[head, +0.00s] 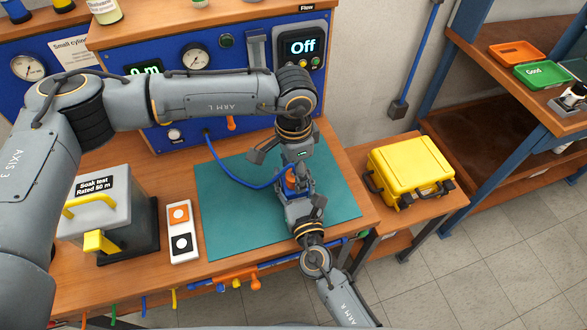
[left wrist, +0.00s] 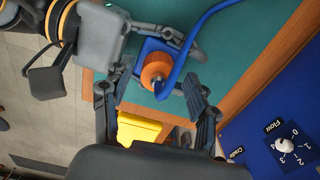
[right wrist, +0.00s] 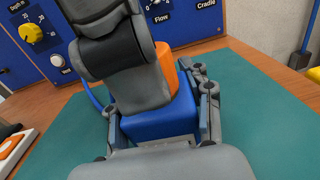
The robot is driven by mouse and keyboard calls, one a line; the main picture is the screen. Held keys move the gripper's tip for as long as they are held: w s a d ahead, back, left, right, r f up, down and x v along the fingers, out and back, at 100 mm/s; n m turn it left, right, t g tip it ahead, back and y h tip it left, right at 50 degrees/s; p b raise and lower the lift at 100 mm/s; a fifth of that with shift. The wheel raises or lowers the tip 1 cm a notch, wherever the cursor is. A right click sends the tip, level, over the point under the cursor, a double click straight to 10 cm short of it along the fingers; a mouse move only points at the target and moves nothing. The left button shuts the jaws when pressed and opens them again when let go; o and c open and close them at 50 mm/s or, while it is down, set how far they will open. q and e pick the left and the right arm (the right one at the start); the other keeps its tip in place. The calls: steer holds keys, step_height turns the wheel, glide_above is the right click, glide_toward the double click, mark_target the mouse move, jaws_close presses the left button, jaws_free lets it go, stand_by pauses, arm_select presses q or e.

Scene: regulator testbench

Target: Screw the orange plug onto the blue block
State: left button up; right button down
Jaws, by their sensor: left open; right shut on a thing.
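The blue block (right wrist: 160,120) sits between the fingers of my right gripper (right wrist: 160,112), which is shut on it above the green mat. The orange plug (left wrist: 157,68) is at the top of the block, with a blue hose bending away from it. In the right wrist view the plug (right wrist: 167,68) is partly hidden by my left gripper. I cannot tell how far the plug is threaded. My left gripper (left wrist: 149,90) is open, its fingers spread on either side and short of the plug. In the head view the grippers cover most of the block, and the plug (head: 290,179) shows as a small patch.
The green mat (head: 235,225) is mostly clear on the left. A blue gauge panel (head: 225,75) stands behind. A grey soak test box (head: 110,220) and a two-button plate (head: 181,232) are at left. A yellow case (head: 410,170) is at right.

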arm_select(q)
steer(key=shift+r, duration=2.25)
arm_select(e)
steer(key=shift+f, duration=0.1)
arm_select(q)
steer(key=shift+c, duration=0.5)
